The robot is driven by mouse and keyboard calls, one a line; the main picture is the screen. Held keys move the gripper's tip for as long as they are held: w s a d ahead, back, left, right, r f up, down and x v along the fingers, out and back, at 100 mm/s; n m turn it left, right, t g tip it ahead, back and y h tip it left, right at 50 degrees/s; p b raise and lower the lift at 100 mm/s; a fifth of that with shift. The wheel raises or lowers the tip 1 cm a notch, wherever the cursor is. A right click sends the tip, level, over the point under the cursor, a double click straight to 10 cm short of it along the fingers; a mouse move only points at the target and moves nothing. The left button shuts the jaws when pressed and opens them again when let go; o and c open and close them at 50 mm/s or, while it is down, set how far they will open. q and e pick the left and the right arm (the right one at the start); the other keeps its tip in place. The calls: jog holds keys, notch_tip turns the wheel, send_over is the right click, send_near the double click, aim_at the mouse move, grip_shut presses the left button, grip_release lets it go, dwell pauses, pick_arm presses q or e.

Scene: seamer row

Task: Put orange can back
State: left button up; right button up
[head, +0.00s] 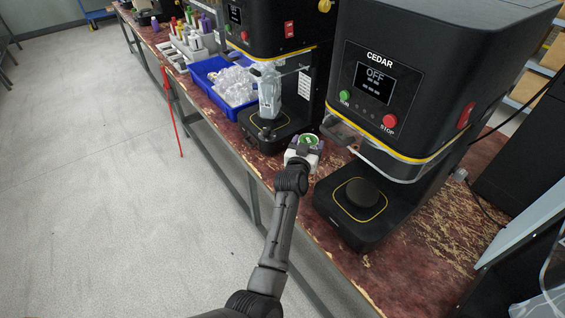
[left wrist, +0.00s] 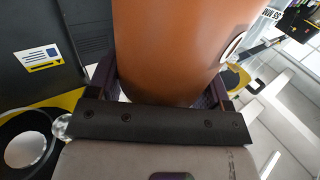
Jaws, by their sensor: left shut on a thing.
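My left gripper (head: 304,149) is shut on the orange can (left wrist: 170,45), which fills the upper middle of the left wrist view between the two dark fingers. In the head view only the can's top (head: 308,140) shows, round with green on it, above the gripper. Its lower part is hidden by the gripper and arm. The can is at the table's front edge, between two black seaming machines; I cannot tell whether it touches the table. My right gripper is not in view.
The CEDAR machine (head: 375,110), its screen reading OFF, stands right of the gripper with a round black plate (head: 360,198) in front. The other machine (head: 270,30) holds a clear can (head: 268,92). A blue tray (head: 207,76) of clear items lies farther left.

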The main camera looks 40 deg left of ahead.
pick_arm(q)
jog(key=a+f+b, duration=0.4)
jog(key=a+f, duration=0.4)
jog(key=shift+s+f, duration=0.25)
jog(key=shift+s, duration=0.2)
jog(key=o, duration=1.4)
jog(key=shift+f, duration=0.3)
jog(key=o, duration=0.4)
jog(key=shift+r, duration=0.1)
